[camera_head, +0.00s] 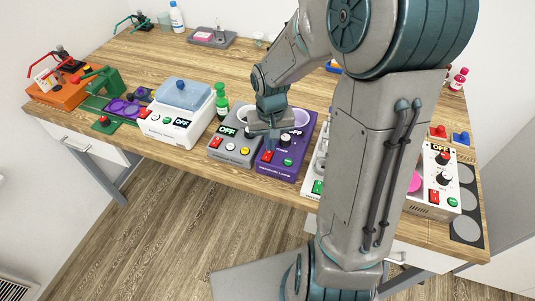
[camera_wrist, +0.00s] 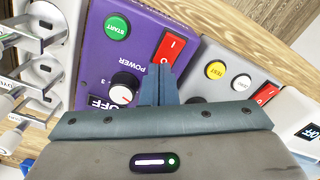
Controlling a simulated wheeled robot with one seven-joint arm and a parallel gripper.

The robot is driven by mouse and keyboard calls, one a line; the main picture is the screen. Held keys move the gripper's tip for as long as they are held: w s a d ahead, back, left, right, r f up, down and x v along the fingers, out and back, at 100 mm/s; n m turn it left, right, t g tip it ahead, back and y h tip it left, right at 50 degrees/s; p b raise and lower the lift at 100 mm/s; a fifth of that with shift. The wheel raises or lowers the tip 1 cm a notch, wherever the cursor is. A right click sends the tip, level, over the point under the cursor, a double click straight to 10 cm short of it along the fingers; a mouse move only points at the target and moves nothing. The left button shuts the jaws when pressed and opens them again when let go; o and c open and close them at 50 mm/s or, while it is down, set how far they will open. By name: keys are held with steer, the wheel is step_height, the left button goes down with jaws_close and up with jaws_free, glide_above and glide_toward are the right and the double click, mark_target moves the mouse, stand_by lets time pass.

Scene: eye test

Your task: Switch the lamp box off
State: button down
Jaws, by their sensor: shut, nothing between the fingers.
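The purple box (camera_head: 303,155), whose front label seems to end in "Lamp", stands near the table's front edge. It has a red rocker switch (camera_wrist: 171,47), a green START button (camera_wrist: 117,28), a POWER knob (camera_wrist: 123,88) and a dark display (camera_wrist: 100,101) reading OFF, partly covered by my gripper in the wrist view. My gripper (camera_wrist: 160,70) is shut and empty, its fingertips close to the near end of the red switch. I cannot tell if they touch it. In the head view my gripper (camera_head: 270,145) is over the purple box's left side.
A grey box (camera_head: 226,155) with an OFF display, red switch and round buttons stands close on the left. A white panel (camera_head: 433,180) stands right, partly behind my arm.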

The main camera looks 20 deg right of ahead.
step_height(320, 180, up, 7)
steer(key=p, duration=0.5)
stand_by(0.3)
stand_by(0.5)
steer(key=s+r+n+t+b, duration=0.1)
steer(key=s+r+t, duration=0.2)
steer(key=s+r, duration=0.8)
steer(key=s, duration=0.3)
steer(key=shift+s+t, duration=0.2)
steer(key=shift+t, duration=0.2)
steer(key=shift+d+r, duration=0.1)
